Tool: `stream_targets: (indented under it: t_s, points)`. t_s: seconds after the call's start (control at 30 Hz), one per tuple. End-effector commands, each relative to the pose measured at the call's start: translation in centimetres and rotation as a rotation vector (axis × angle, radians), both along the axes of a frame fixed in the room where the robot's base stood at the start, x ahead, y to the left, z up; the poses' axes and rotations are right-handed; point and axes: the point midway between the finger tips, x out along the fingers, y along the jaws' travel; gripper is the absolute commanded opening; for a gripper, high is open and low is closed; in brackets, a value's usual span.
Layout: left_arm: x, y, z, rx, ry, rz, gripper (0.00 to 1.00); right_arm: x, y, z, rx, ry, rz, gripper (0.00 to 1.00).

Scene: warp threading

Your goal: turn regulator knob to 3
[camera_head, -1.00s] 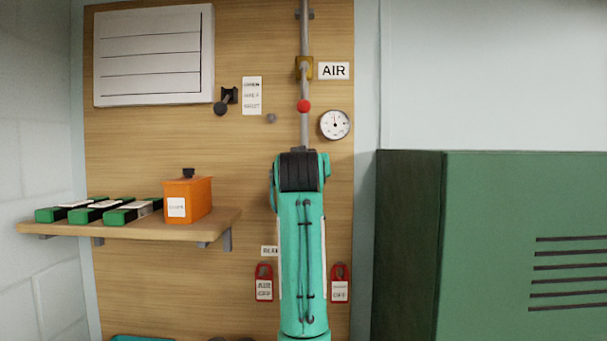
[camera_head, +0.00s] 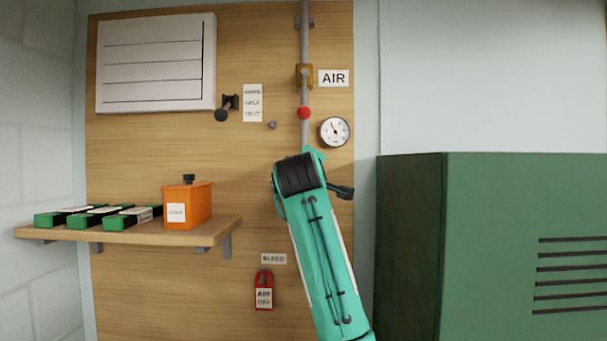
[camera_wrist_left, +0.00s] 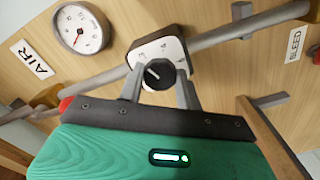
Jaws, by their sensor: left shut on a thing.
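In the left wrist view, the regulator knob (camera_wrist_left: 158,74) is a round black knob with a white pointer line, on a white dial plate (camera_wrist_left: 170,47) fixed to the grey pipe. The pointer slants to the upper left of that picture; the small dial numbers are hard to read. My left gripper (camera_wrist_left: 159,86) is shut on the knob, one finger on each side. In the head view, my left arm covers the regulator, the knob and most of the gripper. A round white gauge (camera_head: 335,131) hangs right of the pipe and also shows in the left wrist view (camera_wrist_left: 82,28).
The grey pipe (camera_head: 304,40) carries a yellow valve (camera_head: 304,75) and a red ball (camera_head: 304,113). A shelf (camera_head: 150,233) with an orange box (camera_head: 187,207) and green boxes stands left. A green cabinet (camera_head: 510,230) stands right.

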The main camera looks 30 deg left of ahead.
Motion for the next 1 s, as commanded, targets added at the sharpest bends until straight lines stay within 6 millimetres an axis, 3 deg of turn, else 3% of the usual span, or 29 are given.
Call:
stream_targets:
  t_s: [0.77,0.8,0.9,1.0]
  points:
    - [0.00,0.04,-0.11,-0.088,-0.051,0.000,0.12,-0.01,-0.03,-0.01,0.000,0.000,0.000,0.36]
    - [0.00,0.04,-0.12,-0.088,-0.051,0.000,0.40,-0.01,-0.03,-0.01,0.000,0.000,0.000,0.36]
    - [-0.01,0.04,-0.10,-0.088,-0.052,0.001,0.56,-0.02,-0.07,0.00,-0.001,0.000,0.000,0.36]
    - [-0.01,0.04,-0.07,-0.087,-0.053,0.001,0.56,-0.02,-0.11,0.00,-0.001,0.000,0.001,0.36]
